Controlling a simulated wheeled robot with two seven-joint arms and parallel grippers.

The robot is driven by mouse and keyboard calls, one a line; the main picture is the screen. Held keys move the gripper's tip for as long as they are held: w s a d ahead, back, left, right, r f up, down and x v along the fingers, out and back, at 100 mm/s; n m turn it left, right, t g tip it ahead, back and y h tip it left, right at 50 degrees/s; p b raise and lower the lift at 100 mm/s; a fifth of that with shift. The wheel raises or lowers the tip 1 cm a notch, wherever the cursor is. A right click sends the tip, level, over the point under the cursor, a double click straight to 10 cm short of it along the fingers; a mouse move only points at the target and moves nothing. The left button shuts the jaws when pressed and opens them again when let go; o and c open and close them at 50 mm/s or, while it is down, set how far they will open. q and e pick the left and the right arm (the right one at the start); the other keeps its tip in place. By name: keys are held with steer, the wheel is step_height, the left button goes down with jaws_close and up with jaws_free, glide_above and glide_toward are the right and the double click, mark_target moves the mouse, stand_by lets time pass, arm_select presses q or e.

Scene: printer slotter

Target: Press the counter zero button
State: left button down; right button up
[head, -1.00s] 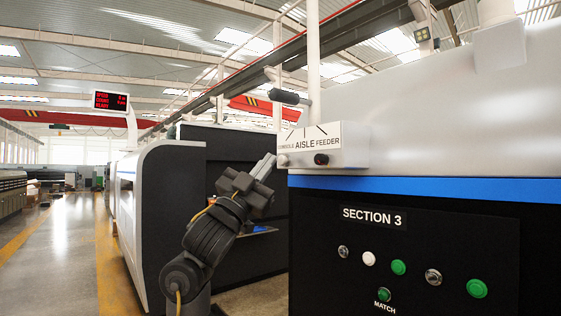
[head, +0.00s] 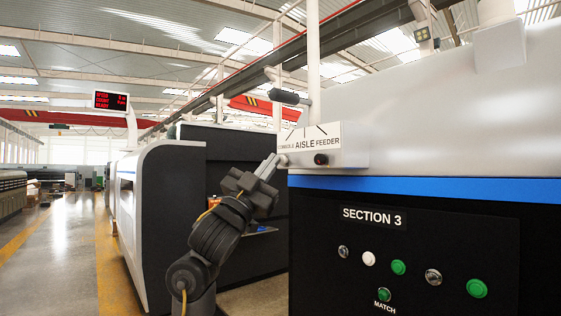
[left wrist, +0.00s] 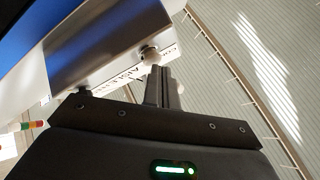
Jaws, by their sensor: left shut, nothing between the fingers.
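No label reading counter zero is legible in these views. My left gripper (head: 275,162) is shut and empty, its fingertips at the left end of the white box marked AISLE FEEDER (head: 345,143). A small round pale knob (head: 283,160) is right beside the fingertips. In the left wrist view, the shut fingers (left wrist: 161,72) point at this round knob (left wrist: 149,54); whether they touch it I cannot tell. A dark reddish knob (head: 321,159) sits further right on the box. My right gripper is out of view.
The black SECTION 3 panel (head: 440,240) below carries a white button (head: 369,258), several green and metal ones, and one labelled MATCH (head: 384,294). A red-lit display (head: 111,101) stands further back. The aisle floor (head: 70,250) at left is open.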

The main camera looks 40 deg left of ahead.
arm_select(q)
steer(key=shift+w+d, duration=0.1)
steer(key=shift+w, duration=0.25)
stand_by(0.5)
steer(key=shift+s, duration=0.1)
steer(key=shift+s+a, duration=0.3)
steer(key=shift+s, duration=0.5)
steer(key=shift+s, duration=0.1)
steer(key=shift+s+a+p, duration=0.1)
steer(key=shift+s+a, duration=0.15)
steer(key=shift+s, duration=0.55)
steer(key=shift+s+a+p, duration=0.15)
steer(key=shift+s+a, duration=0.05)
steer(key=shift+s, duration=0.55)
steer(key=shift+s+a+p, duration=0.1)
steer(key=shift+s+a, duration=0.15)
steer(key=shift+s, duration=0.55)
